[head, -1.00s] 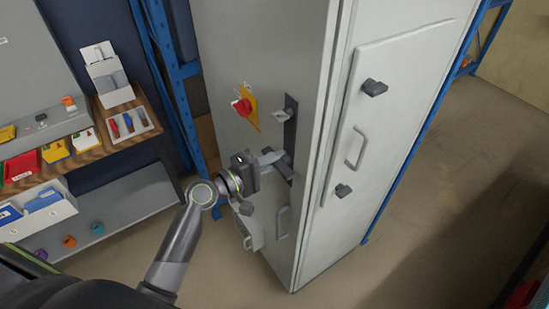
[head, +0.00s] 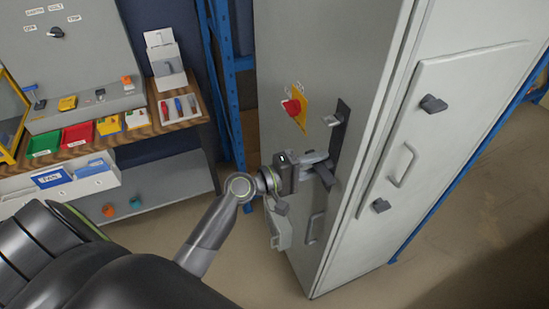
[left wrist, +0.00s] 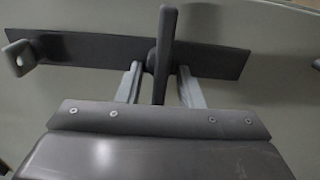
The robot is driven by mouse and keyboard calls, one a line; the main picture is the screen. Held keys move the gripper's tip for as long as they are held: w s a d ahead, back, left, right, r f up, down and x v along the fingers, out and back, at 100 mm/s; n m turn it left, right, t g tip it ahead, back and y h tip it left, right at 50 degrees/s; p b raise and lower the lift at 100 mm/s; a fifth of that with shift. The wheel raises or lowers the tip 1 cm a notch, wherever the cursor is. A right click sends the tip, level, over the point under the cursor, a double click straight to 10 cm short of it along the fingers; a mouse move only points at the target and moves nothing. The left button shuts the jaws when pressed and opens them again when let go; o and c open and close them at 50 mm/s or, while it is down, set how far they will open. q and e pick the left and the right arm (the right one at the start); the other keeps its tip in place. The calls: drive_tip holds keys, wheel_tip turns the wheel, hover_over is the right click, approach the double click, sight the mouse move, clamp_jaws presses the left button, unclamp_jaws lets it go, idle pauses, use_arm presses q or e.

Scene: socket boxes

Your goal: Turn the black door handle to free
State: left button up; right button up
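The black door handle (head: 325,174) is on a dark upright plate (head: 340,122) on the side face of the tall grey cabinet. My left gripper (head: 314,163) is at the handle, its arm coming from the lower left. In the left wrist view the handle (left wrist: 166,45) stands across the plate (left wrist: 90,48), between the two grey fingers of my left gripper (left wrist: 161,80). The fingers are apart, with a visible gap to the handle on each side. The handle's lower end is partly hidden behind the gripper body. My right gripper is not in view.
A red knob on a yellow plate (head: 296,107) is above left of the handle. A small metal lug (left wrist: 18,58) sits at the plate's end. The cabinet (head: 300,55) has another grip (head: 315,227) below. A shelf with coloured bins (head: 78,135) stands left. Floor at right is clear.

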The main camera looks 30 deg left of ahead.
use_arm(q)
drive_tip(key=b+v, duration=0.8)
drive_tip(key=v, duration=0.9)
drive_tip(key=shift+a+f, duration=0.1)
